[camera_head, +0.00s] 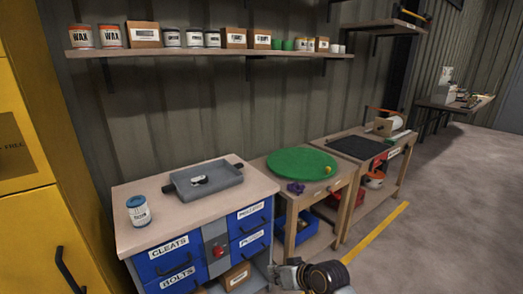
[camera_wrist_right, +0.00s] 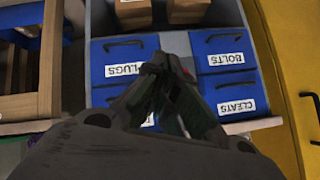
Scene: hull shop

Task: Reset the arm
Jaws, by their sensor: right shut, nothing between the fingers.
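My right arm comes in at the bottom edge of the head view, with the right gripper (camera_head: 283,273) low in front of the blue-drawer cabinet. In the right wrist view the right gripper (camera_wrist_right: 168,68) has its fingers together, shut and empty. The fingertips cover part of the blue drawers behind them. My left gripper is in neither view.
The cabinet (camera_head: 135,240) has blue labelled drawers and carries a grey tray (camera_head: 215,188) and a labelled can (camera_head: 138,211). A wooden table with a green disc (camera_head: 300,163) stands beside it. A yellow locker (camera_head: 30,215) is at left; open floor (camera_head: 440,220) is at right.

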